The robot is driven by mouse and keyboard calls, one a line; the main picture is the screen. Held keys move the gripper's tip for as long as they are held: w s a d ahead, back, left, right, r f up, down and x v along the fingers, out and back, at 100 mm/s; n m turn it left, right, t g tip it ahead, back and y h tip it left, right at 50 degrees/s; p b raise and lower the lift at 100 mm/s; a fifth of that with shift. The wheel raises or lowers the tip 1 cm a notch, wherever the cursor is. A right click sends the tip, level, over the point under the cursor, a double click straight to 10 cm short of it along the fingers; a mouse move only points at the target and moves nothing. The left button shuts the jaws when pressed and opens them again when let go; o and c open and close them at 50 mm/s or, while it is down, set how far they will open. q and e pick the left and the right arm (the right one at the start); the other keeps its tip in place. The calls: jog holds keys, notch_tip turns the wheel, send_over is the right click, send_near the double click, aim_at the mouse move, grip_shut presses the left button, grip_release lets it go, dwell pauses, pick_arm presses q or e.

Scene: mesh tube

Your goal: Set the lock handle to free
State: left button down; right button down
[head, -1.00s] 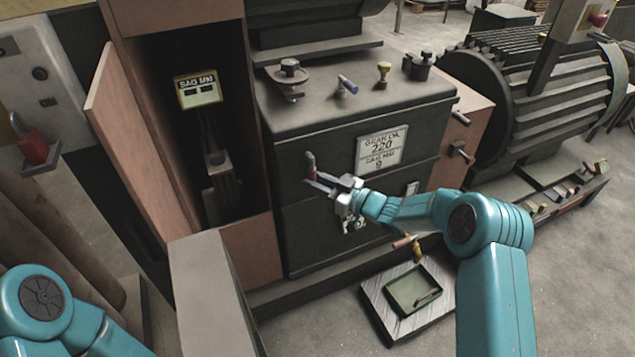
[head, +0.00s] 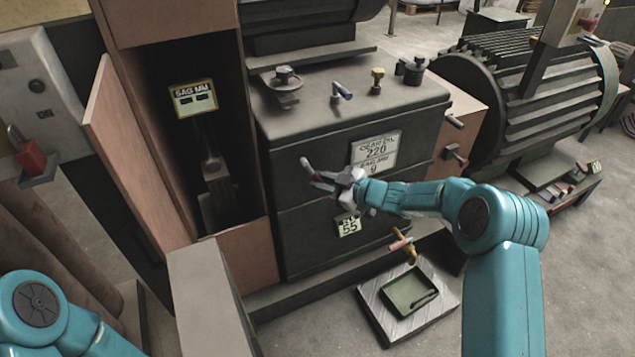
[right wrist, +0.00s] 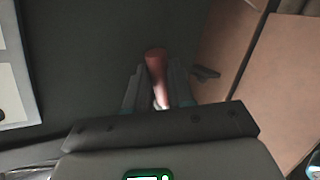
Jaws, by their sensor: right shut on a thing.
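My right gripper (head: 319,180) is shut on this handle. In the right wrist view, the handle (right wrist: 155,70) lies between the two fingers of the right gripper (right wrist: 158,92), its rounded red end showing beyond them. The handle's base is hidden. My left gripper is out of view.
A tray (head: 409,293) stands on the floor below. An open cabinet door (head: 135,150) is at left. A ribbed motor (head: 530,90) stands at right.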

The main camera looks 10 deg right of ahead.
jog(key=shift+w+d+r+n+g+h+p, duration=0.1)
jog(key=shift+d+r+n+h+p, duration=0.45)
jog(key=shift+n+h, duration=0.25)
jog(key=shift+w+d+r+n+g+h+p, duration=0.1)
jog(key=shift+d+r+n+h+p, duration=0.2)
jog(key=shift+r+n+h, duration=0.4)
jog(key=shift+d+r+n+g+h+p, duration=0.1)
jog(key=shift+d+r+n+h+p, duration=0.35)
jog(key=shift+n+h, duration=0.45)
jog(key=shift+r, duration=0.1)
jog(key=c, duration=1)
grip_release()
jog(key=shift+p+v, duration=1.15)
jog(key=shift+v, duration=7)
jog(key=shift+a, duration=0.1)
